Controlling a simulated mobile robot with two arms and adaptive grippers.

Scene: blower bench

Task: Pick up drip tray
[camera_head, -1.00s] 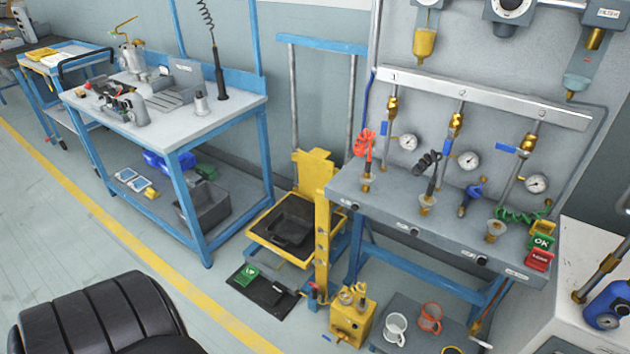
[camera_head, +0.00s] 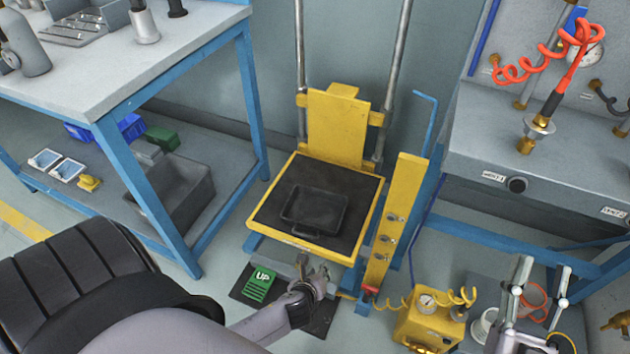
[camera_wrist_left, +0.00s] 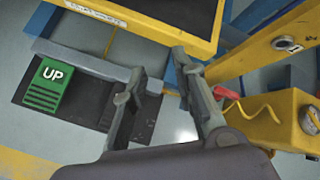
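The drip tray (camera_head: 314,209) is a shallow black rectangular tray with a handle at its front. It lies on the dark top of the yellow lift platform (camera_head: 296,242). My left gripper (camera_head: 312,270) is in front of and below the platform's front edge, apart from the tray. In the left wrist view, the left gripper (camera_wrist_left: 160,75) is open with nothing between its fingers; the tray is out of that view. My right gripper (camera_head: 543,275) is open at the lower right, well away from the tray, with no object visibly held.
A green UP pedal (camera_head: 259,283) lies on a black floor mat under the platform. A yellow post (camera_head: 392,225) stands at the platform's right. A yellow pump box (camera_head: 430,320) is on the floor. A blue-framed bench (camera_head: 150,100) stands left.

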